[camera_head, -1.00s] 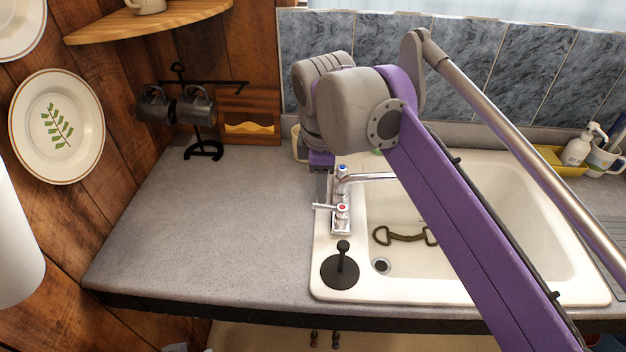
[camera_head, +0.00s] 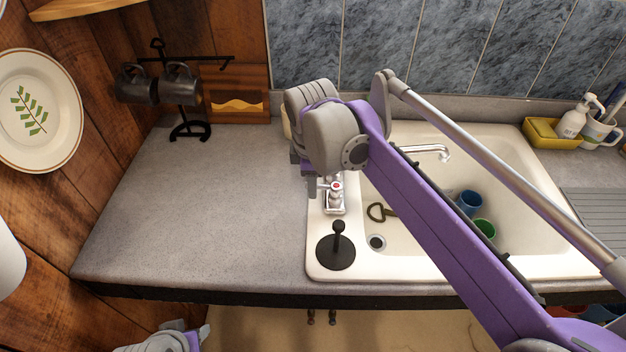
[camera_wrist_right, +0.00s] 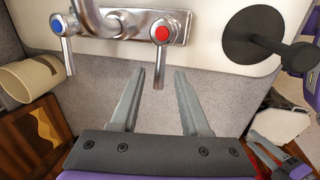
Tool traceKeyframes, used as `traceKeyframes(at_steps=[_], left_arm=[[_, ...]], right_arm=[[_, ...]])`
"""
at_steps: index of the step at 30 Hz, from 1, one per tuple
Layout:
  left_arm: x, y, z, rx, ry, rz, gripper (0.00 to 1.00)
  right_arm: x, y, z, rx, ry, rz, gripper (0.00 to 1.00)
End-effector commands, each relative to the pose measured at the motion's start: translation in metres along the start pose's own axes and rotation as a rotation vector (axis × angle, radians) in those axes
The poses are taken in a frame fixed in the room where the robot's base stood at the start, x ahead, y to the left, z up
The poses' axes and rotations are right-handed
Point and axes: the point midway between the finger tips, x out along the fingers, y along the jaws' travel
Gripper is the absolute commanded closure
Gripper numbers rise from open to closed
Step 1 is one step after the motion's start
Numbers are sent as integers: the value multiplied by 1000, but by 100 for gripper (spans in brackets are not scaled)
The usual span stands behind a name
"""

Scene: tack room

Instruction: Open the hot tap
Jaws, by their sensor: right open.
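The hot tap (camera_head: 337,187), marked red, stands on the chrome mixer at the sink's left rim. In the right wrist view the hot tap (camera_wrist_right: 161,33) has its lever pointing toward my gripper. My right gripper (camera_wrist_right: 159,73) is open, and the lever's end lies between its fingertips, with gaps on both sides. In the head view my right gripper (camera_head: 312,187) is just left of the tap, partly hidden by my wrist. The blue-marked cold tap (camera_wrist_right: 60,25) is at the mixer's other end. Part of my left arm shows at the lower left; its jaws are unclear.
A black plunger-like object (camera_head: 337,250) stands on the sink's front left corner. The sink (camera_head: 400,262) holds a blue cup (camera_head: 470,201), a green cup (camera_head: 485,228) and a dark metal bit (camera_head: 378,212). The counter (camera_head: 190,220) to the left is clear.

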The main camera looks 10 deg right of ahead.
Motion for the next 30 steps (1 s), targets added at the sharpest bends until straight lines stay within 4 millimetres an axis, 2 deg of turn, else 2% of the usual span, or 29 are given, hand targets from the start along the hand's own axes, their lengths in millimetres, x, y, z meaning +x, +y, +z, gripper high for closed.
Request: traceKeyframes(at_steps=[8, 16, 30], left_arm=[[0, 0, 0, 0, 0, 0, 50], [0, 0, 0, 0, 0, 0, 50], [0, 0, 0, 0, 0, 0, 50]], right_arm=[[2, 0, 0, 0, 0, 0, 54], [2, 0, 0, 0, 0, 0, 100], [1, 0, 0, 0, 0, 0, 100]])
